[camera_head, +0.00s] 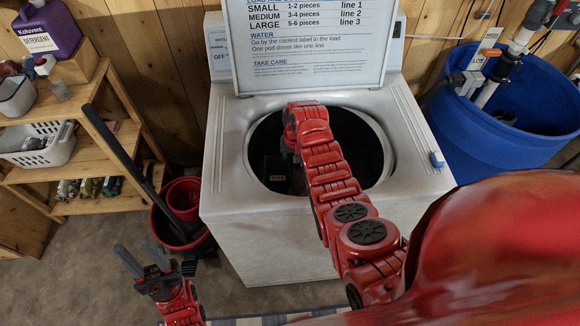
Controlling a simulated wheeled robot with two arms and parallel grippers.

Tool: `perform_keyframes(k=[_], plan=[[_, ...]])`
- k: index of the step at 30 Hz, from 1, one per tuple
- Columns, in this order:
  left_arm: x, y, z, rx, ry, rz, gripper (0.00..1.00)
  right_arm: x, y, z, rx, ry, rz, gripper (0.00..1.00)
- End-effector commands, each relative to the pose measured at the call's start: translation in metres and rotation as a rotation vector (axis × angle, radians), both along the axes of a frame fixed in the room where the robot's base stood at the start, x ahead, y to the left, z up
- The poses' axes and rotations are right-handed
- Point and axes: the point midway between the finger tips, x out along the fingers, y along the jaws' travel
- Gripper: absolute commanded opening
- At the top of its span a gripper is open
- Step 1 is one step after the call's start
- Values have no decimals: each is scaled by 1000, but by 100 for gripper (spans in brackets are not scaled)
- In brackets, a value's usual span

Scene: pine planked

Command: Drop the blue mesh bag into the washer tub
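The white top-loading washer (222,150) stands in the middle with its lid raised. The dark round washer tub (372,150) is open below the lid. My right arm reaches over the front rim, and my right gripper (278,176) is down inside the left part of the tub. Its fingers are lost in the dark, so I cannot tell what they hold. I cannot make out the blue mesh bag anywhere. My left gripper (136,254) is open and empty, low over the floor at the left front of the washer.
A wooden shelf (85,78) at the left holds a purple detergent jug (48,28) and a white basket (38,144). Red buckets (183,196) stand between shelf and washer. A large blue barrel (500,135) with pipes stands at the right. A blue-and-white striped cloth (245,321) shows at the bottom edge.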

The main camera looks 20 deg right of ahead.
Motion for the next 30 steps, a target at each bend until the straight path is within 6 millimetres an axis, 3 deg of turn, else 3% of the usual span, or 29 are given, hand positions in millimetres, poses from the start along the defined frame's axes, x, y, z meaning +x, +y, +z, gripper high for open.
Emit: perform_keyframes(k=[5,12,15,21,30], plan=[[0,0,-8,0,0,0,39,0,-4,25,-3,-7,-1,39],[0,0,-23,0,0,0,39,0,-9,79,-3,-12,-2,39],[0,0,8,0,0,0,39,-3,-10,112,-3,-2,-1,39],[0,0,28,0,0,0,39,-4,-12,135,-3,-1,-1,39],[0,0,31,0,0,0,39,-4,-13,140,-1,-3,-1,39]])
